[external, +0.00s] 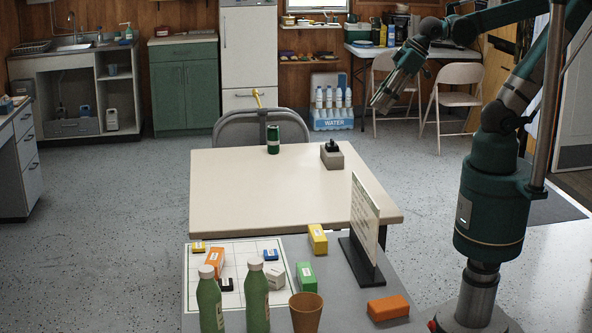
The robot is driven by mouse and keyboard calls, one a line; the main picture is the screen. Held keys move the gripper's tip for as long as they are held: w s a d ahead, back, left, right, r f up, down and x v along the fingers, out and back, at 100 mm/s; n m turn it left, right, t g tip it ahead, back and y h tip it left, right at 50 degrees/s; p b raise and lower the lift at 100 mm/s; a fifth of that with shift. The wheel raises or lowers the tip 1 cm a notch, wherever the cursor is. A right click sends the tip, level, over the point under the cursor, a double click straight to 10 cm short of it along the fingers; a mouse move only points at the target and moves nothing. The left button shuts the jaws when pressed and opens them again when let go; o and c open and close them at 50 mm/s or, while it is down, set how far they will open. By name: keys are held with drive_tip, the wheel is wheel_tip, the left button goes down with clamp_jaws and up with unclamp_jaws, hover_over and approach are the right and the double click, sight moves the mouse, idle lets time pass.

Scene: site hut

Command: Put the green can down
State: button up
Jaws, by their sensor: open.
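The green can (273,139) stands upright near the back edge of the beige table (270,185), with a pale band around it. My gripper (379,104) is raised to the right of the can and beyond the table's back right corner in the picture. It is clear of the can and angled downward. It is open, and I see nothing held in it. The fingers are small in this view.
A grey box with a black top (332,155) stands right of the can. A sign (365,219) stands on the nearer grey table, with green bottles (257,297), a brown cup (306,313) and coloured boxes. A chair (238,129) stands behind the beige table.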

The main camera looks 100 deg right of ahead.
drive_tip(key=shift+n+y, duration=0.3)
drive_tip(key=shift+n, duration=0.3)
drive_tip(key=shift+s+a+f, duration=0.3)
drive_tip(key=shift+s+a, duration=0.2)
drive_tip(key=shift+s, duration=0.2)
drive_tip(key=shift+s+a+f, duration=0.25)
drive_tip(key=shift+s+a, duration=0.25)
drive_tip(key=shift+s, duration=0.2)
drive_tip(key=shift+s+a+f, duration=0.3)
drive_tip(key=shift+s+a, duration=0.2)
drive_tip(key=shift+s, duration=0.2)
